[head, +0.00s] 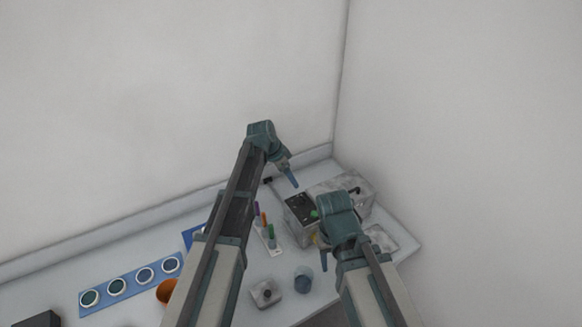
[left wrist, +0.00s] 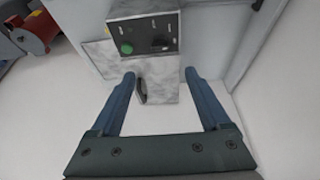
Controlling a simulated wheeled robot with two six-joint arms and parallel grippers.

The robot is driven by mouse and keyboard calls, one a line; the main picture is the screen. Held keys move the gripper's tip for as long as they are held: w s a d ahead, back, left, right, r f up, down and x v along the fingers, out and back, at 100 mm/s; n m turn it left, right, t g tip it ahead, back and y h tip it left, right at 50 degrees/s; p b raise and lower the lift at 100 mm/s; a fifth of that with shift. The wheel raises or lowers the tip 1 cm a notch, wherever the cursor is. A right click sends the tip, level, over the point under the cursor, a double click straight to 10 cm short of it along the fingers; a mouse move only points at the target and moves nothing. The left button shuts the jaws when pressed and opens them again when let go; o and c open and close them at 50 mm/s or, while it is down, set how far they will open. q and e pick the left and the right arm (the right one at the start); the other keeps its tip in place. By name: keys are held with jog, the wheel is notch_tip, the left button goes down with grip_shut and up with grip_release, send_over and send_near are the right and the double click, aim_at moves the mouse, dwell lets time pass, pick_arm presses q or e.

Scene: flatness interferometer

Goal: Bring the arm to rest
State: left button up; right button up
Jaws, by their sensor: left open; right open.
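My left arm reaches in from the left in the head view, and its gripper (head: 291,178) hangs over the back of the bench, beside the instrument (head: 299,213). In the left wrist view the left gripper (left wrist: 160,76) is open. The instrument's dark panel with a green button (left wrist: 125,47) lies beyond its fingertips, and a small dark part shows between the fingers. Nothing is clearly held. My right gripper (head: 323,260) points down in front of the instrument, partly hidden by its own wrist. No object shows in it.
A blue strip with several round discs (head: 130,285) and an orange cup (head: 167,291) are at left. A rack of coloured pens (head: 268,240) stands between the arms. A small grey box (head: 266,293) and a blue-grey cup (head: 303,279) are in front. Walls close off the back and right.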

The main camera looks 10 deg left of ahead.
pick_arm(q)
jog(key=s+d+f+n+g+y+b, duration=0.1)
jog(key=s+f+n+b, duration=0.1)
jog(key=s+f+b, duration=0.3)
jog(key=s+d+f+n+g+y+b, duration=0.1)
jog(key=s+f+b, duration=0.4)
jog(key=s, duration=0.9)
jog(key=s+d+f+n+g+y+b, duration=0.1)
jog(key=s+f+n+y+b, duration=0.2)
jog(key=s+f, duration=0.4)
jog(key=s+n+b, duration=0.1)
jog(key=s+b, duration=0.1)
jog(key=s, duration=0.1)
jog(key=shift+s+d, duration=0.2)
jog(key=shift+d, duration=0.05)
